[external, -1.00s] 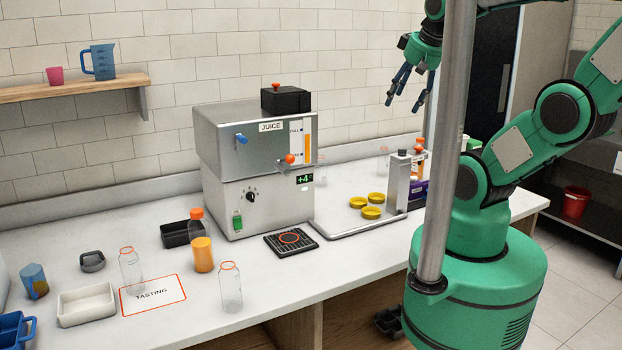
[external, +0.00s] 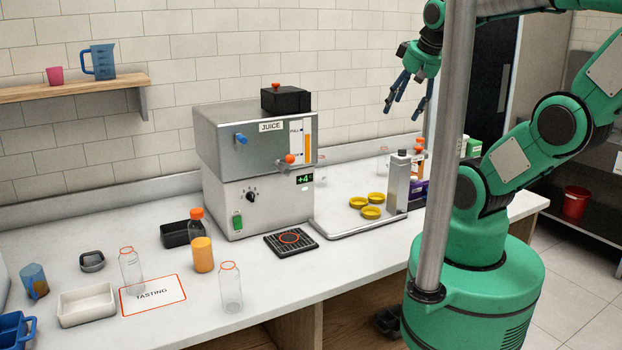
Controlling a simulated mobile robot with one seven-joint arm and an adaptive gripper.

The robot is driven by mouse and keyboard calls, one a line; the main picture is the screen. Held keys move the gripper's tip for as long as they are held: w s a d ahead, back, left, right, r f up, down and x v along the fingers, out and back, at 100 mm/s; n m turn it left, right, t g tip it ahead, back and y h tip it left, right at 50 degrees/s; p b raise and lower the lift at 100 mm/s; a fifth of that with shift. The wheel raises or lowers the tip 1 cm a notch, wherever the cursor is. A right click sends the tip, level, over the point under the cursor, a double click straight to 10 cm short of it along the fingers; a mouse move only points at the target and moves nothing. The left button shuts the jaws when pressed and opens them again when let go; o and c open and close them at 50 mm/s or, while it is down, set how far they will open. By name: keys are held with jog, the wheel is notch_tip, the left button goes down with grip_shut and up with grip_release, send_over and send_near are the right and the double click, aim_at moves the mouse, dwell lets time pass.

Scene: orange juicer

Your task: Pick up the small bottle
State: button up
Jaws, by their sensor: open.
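Several bottles stand on the white counter, and I cannot tell which one the task calls small. A clear empty bottle (external: 231,288) with an orange rim stands near the front edge. Another clear bottle (external: 131,271) stands at the back corner of the tasting card (external: 172,300). A bottle of orange juice (external: 202,252) with an orange cap stands left of the juicer. My gripper (external: 408,108) is open and empty, fingers pointing down, high above the right part of the counter and well away from these bottles.
The steel juicer (external: 255,165) stands mid-counter with a black drip grate (external: 291,242) in front. A metal tray (external: 345,229) with yellow lids and a steel post (external: 396,182) are to its right. A white tray (external: 86,306) and a dark bin (external: 176,234) are at left.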

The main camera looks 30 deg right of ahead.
jog(key=w+r+p, duration=0.1)
jog(key=w+r, duration=0.3)
jog(key=w, duration=0.4)
jog(key=g+p, duration=0.5)
jog(key=p, duration=0.1)
send_over(321, 154)
jog(key=s+a, duration=0.1)
jog(key=s, duration=0.3)
notch_tip(321, 154, down, 24)
jog(key=r, duration=0.1)
jog(key=shift+m+g, duration=0.3)
jog(key=w+f, duration=0.1)
jog(key=f, duration=0.2)
jog(key=w+d+f, duration=0.1)
jog(key=w+f, duration=0.1)
jog(key=f, duration=0.2)
jog(key=w+f, duration=0.1)
jog(key=f, duration=0.3)
jog(key=shift+w+d+f+p, duration=0.2)
jog(key=shift+w+p, duration=0.05)
jog(key=shift+p, duration=0.1)
jog(key=shift+w+d+f, duration=0.1)
jog(key=shift+f, duration=0.3)
